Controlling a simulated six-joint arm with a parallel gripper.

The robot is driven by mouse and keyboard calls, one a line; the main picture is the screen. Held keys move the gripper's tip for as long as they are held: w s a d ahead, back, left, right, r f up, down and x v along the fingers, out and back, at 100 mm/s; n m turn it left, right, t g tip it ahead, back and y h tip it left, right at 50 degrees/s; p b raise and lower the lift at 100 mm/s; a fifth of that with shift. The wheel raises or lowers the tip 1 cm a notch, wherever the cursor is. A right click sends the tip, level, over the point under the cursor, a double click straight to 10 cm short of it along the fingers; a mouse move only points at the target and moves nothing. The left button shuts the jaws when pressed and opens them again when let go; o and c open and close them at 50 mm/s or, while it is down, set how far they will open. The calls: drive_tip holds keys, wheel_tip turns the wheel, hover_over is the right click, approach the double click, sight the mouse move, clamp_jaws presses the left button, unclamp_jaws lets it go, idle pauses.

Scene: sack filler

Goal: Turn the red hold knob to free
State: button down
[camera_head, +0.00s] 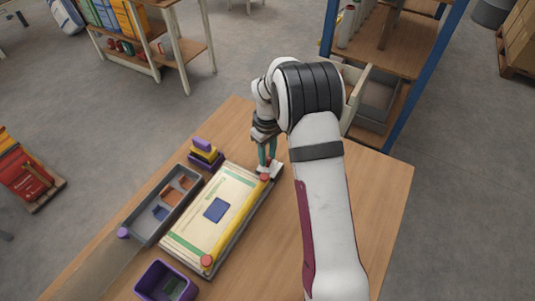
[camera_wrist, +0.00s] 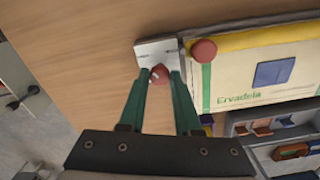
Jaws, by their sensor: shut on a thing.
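The red hold knob (camera_wrist: 159,75) sits at the edge of a small white plate (camera_wrist: 157,53) in the wrist view. A small pale mark shows on its left side; I cannot tell which setting it is at. My gripper (camera_wrist: 160,80) has its two green fingers closed around the knob, one on each side. In the head view my gripper (camera_head: 267,158) points down at the far right corner of the sack (camera_head: 190,233), and the knob is hidden there. The cream sack lies flat beside the white plate, with green stripes, a yellow edge and a blue patch.
Round red caps sit at the sack's far corner (camera_head: 265,178) and near corner (camera_head: 207,262). Left of the sack is a grey divided tray (camera_head: 150,238) with small parts. A purple bin (camera_head: 150,280) stands in front, and stacked purple and yellow blocks (camera_head: 204,153) behind. The table's right side looks clear.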

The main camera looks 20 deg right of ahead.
drive_tip(key=shift+n, duration=0.5)
idle(0.3)
drive_tip(key=c, duration=0.6)
unclamp_jaws()
drive_tip(key=shift+r, duration=0.15)
wheel_tip(320, 180, up, 16)
drive_tip(key=shift+f, duration=0.25)
